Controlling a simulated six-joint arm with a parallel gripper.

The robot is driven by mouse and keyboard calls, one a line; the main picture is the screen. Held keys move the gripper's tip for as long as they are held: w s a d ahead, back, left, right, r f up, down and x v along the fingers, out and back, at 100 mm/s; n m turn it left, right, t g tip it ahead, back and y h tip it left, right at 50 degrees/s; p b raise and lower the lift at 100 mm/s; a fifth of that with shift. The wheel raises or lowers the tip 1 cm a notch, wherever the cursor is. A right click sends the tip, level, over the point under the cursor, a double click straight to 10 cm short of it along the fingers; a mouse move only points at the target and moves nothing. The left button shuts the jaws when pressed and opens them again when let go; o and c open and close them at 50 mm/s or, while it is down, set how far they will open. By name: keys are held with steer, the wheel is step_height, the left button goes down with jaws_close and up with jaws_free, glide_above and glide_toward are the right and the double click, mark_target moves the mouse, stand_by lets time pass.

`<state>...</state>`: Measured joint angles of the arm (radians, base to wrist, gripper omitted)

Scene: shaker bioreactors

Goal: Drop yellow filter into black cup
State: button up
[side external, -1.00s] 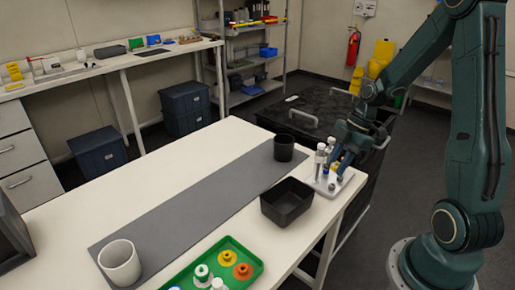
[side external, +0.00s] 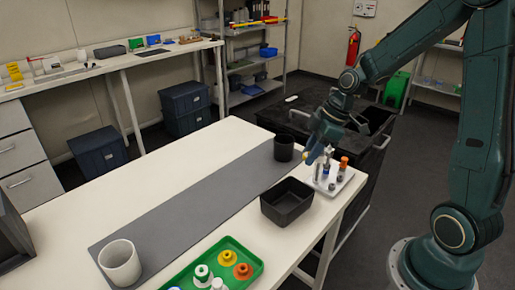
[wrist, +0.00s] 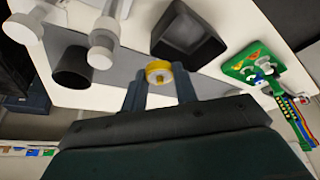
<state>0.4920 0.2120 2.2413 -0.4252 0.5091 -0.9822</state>
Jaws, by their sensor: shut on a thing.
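The yellow filter (wrist: 158,72) is a small yellow disc with a pale centre, held between the two fingers of my gripper (wrist: 159,88) in the wrist view. My gripper (side external: 309,156) is shut on it above the table, just left of the white rack in the side view. Only a speck of yellow shows there. The black cup (side external: 284,150) stands upright at the far end of the grey strip, a little left of my gripper. In the wrist view the black cup (wrist: 72,68) is left of the filter and apart from it.
The white rack (side external: 345,184) holds several vials, one orange-topped, at the table's right edge. A black open bin (side external: 287,204) stands in front of it. A white cup (side external: 120,263) and a green tray (side external: 236,272) are at the near end. The grey strip's middle (side external: 200,205) is clear.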

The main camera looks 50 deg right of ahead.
steer(key=w+a+r+m+t+h, duration=0.1)
steer(key=w+a+r+m+h, duration=0.15)
steer(key=w+a+m, duration=0.5)
steer(key=w+d+r+n+y, duration=0.2)
steer(key=w+d+r+n, duration=0.1)
steer(key=w+d+n, duration=0.65)
steer(key=d+n+g+y, duration=0.1)
steer(key=d+n+g, duration=0.1)
steer(key=d, duration=0.9)
steer(key=shift+s+r, duration=0.25)
steer(key=shift+s, duration=0.15)
steer(key=shift+f+y, duration=0.1)
steer(key=shift+y, duration=0.25)
steer(key=shift+f, duration=2.95)
